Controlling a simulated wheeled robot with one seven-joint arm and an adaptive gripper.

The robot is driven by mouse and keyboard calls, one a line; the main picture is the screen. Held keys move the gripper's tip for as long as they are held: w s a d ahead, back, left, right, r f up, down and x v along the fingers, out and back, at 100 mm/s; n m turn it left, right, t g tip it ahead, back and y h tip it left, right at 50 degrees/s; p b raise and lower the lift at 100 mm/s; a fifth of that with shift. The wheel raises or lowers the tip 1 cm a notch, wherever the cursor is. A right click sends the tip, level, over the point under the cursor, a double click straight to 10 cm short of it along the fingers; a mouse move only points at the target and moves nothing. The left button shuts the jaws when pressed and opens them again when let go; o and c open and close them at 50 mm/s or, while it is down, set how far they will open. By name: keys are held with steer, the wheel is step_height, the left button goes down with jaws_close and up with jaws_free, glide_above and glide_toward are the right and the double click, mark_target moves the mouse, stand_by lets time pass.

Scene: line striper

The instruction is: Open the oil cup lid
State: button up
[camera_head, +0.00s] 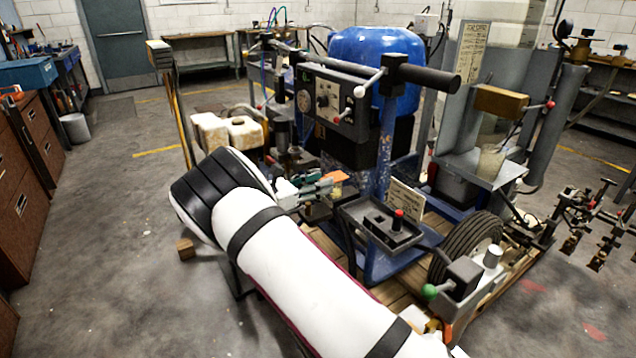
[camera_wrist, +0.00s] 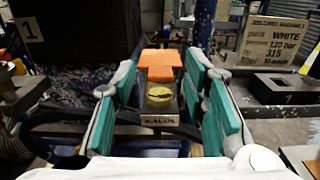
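The oil cup (camera_wrist: 160,112) is a small dark box with a label on its front, low in the middle of the wrist view. A round yellow opening (camera_wrist: 159,94) shows on its top. The orange lid (camera_wrist: 161,60) is behind that opening and does not cover it; it looks raised, but its exact angle is hard to tell. The lid also shows in the head view (camera_head: 337,177). My gripper (camera_wrist: 160,72) is open, its teal-padded fingers on either side of the cup and lid, with gaps visible. In the head view my gripper (camera_head: 312,187) is partly hidden by my arm.
A grey tray (camera_head: 385,238) with a red-topped part is right of my gripper. A control panel (camera_head: 328,100) stands behind and above, with a blue tank (camera_head: 375,60) beyond. A sign plate (camera_wrist: 275,35) is at right in the wrist view. Open floor (camera_head: 110,240) lies left.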

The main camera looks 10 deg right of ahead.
steer(key=shift+d, duration=0.1)
jaws_close()
steer(key=shift+r, duration=0.15)
steer(key=r+g+y+p, duration=0.1)
steer(key=r+y, duration=0.1)
steer(key=d+r+y+p, duration=0.1)
steer(key=r+y+p, duration=0.1)
steer(key=y, duration=0.1)
steer(key=shift+w+d+r+g+y, duration=0.2)
steer(key=shift+g+y, duration=0.1)
steer(key=shift+g, duration=0.1)
steer(key=r+y, duration=0.1)
steer(key=d+g+y+p, duration=0.1)
steer(key=y, duration=0.1)
steer(key=shift+w+d+r, duration=0.3)
steer(key=shift+r, duration=0.1)
steer(key=shift+w+d+r+g+y, duration=0.15)
steer(key=shift+d+r+g+y, duration=0.2)
steer(key=shift+y, duration=0.4)
steer(key=shift+w+d+r+g+y, duration=0.2)
steer(key=shift+d+y, duration=0.2)
steer(key=shift+y, duration=0.35)
